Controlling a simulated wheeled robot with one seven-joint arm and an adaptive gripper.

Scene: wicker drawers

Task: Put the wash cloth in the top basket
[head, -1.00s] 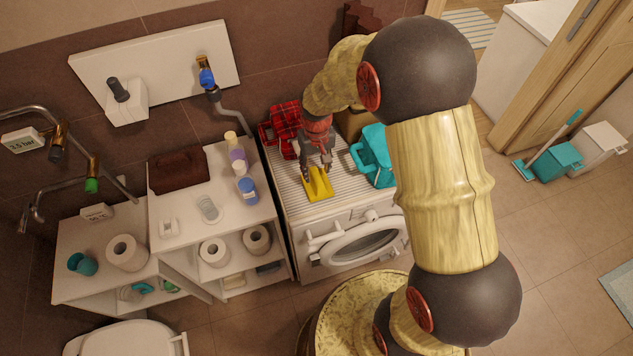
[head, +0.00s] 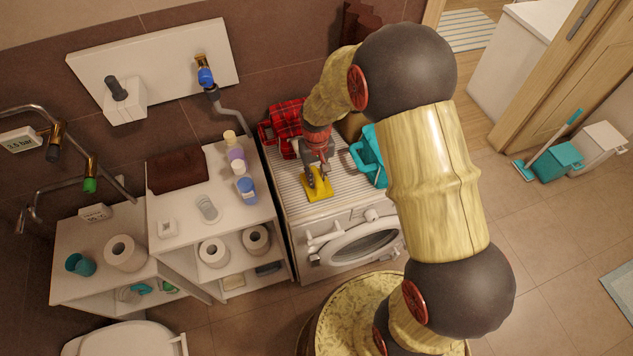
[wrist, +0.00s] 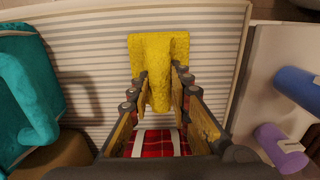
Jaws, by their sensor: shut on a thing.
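The wash cloth is a yellow cloth (head: 319,191) at the front of the washing machine's ribbed top. My gripper (head: 318,178) is above it, pointing down. In the wrist view the cloth (wrist: 158,42) is bunched into a raised ridge between the fingers of my gripper (wrist: 160,88), and they are shut on it. The flat part of the cloth spreads beyond the fingertips and appears to rest on the machine. I cannot make out a top basket for certain in these views.
A teal basket (head: 372,160) stands right of my gripper, and a red plaid bag (head: 285,125) behind it to the left. A white shelf (head: 210,180) with bottles and a dark towel (head: 177,168) is on the left. The washing machine (head: 310,229) has a round door.

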